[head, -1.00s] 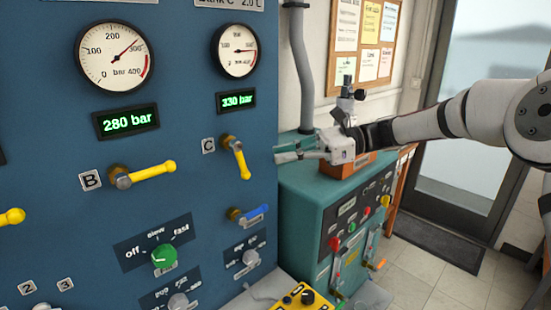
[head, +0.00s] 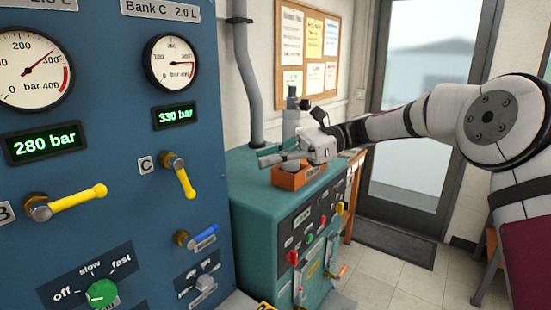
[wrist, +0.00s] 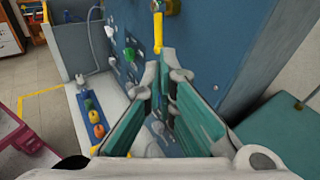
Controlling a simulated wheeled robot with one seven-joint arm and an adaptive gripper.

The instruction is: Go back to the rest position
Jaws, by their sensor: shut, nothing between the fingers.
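My gripper (head: 268,156) is shut and empty. In the head view it is held out to the left above the teal cabinet, to the right of the blue panel's edge and apart from it. In the wrist view its teal-padded fingers (wrist: 166,78) point towards the blue panel (wrist: 225,50). A yellow lever (wrist: 158,32) shows just beyond the fingertips there. My arm reaches in from the right of the head view.
The blue panel (head: 120,130) carries gauges, yellow levers (head: 182,180), a blue lever (head: 204,237) and a green knob (head: 102,292). The teal cabinet (head: 245,200) bears an orange box (head: 290,178) under my gripper. Open floor (head: 380,275) lies to the right, before the door.

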